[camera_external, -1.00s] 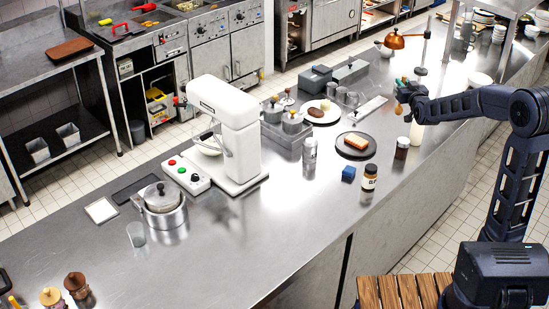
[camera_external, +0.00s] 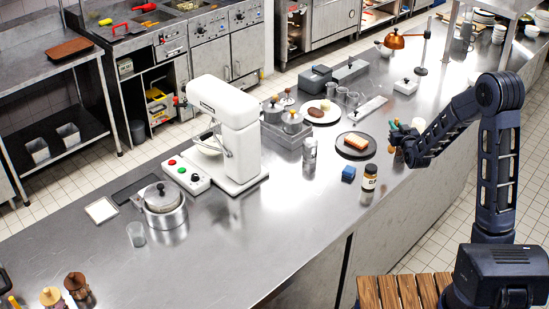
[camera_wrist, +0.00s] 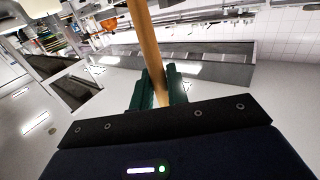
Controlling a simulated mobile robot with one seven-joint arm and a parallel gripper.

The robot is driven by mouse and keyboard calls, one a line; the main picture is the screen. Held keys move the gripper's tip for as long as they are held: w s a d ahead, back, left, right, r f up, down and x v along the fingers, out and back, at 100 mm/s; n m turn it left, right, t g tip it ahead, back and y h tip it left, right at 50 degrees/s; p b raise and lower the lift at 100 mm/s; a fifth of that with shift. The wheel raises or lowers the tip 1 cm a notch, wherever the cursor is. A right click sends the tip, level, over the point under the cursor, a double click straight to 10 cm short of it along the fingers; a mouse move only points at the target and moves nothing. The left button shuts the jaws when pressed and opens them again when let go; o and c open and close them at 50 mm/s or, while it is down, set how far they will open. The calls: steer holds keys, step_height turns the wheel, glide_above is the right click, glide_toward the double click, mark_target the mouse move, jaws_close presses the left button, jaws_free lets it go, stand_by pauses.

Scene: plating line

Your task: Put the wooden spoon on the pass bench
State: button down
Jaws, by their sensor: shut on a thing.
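My gripper (camera_wrist: 158,88) is shut on the wooden spoon (camera_wrist: 148,45). Its pale brown handle stands between the green fingers in the wrist view and runs out of the top of the picture. The spoon's head is not in the wrist view. In the external view my gripper (camera_external: 394,134) is above the right edge of the long steel bench (camera_external: 270,235), to the right of the toast plate. The spoon is too small there to make out clearly. I cannot tell from the pictures whether this bench is the pass bench.
A white stand mixer (camera_external: 228,130) stands further left.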

steer(key=shift+f, duration=4.1)
steer(key=c, duration=1.4)
jaws_free()
steer(key=shift+f, duration=0.15)
steer(key=shift+o, duration=0.2)
